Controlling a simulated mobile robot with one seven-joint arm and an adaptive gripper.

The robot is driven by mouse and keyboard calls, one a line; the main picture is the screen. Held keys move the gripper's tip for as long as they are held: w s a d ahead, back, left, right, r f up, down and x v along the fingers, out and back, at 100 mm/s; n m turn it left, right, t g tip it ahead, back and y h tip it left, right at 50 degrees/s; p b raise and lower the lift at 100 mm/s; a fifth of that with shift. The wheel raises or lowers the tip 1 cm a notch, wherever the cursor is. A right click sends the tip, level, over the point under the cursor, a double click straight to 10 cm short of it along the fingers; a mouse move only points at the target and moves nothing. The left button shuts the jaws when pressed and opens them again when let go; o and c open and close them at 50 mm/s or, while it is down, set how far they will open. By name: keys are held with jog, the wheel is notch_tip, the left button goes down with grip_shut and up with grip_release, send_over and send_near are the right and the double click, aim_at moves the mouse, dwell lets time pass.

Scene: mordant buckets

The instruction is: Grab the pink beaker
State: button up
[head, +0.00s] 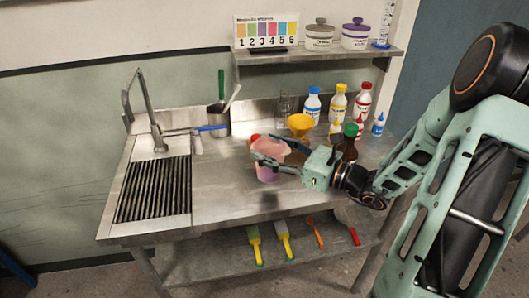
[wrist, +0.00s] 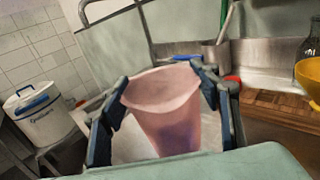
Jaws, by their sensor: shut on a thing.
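The pink beaker (wrist: 165,112) is a translucent cup with a flared rim, tinted purple lower down. In the wrist view it stands between the two dark fingers of my gripper (wrist: 168,98), which press on its sides near the rim. In the head view my gripper (head: 279,158) reaches in from the right over the steel table. The beaker (head: 268,172) shows there below and behind the fingers, partly hidden by them. A shadow lies on the table in front of it. I cannot tell surely whether its base touches the table.
A yellow funnel (head: 301,122), a dark bottle with a green cap (head: 349,148) and several squeeze bottles stand behind and right. A sink with a tap (head: 152,115) is at left. A steel pot (head: 217,120) stands at the back. The table's front (head: 240,200) is clear.

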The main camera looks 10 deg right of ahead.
jog(key=s+r, duration=0.1)
jog(key=s+d+r, duration=0.1)
jog(key=r, duration=0.2)
jog(key=shift+s+d+p, duration=0.3)
jog(key=shift+s+d, duration=0.05)
jog(key=shift+s, duration=0.05)
jog(key=s+d+r, duration=0.3)
jog(key=s+d, duration=0.1)
jog(key=s, duration=0.3)
jog(key=shift+s+d+r+p, duration=0.15)
jog(key=shift+d+r+p, duration=0.05)
jog(key=shift+r+p, duration=0.1)
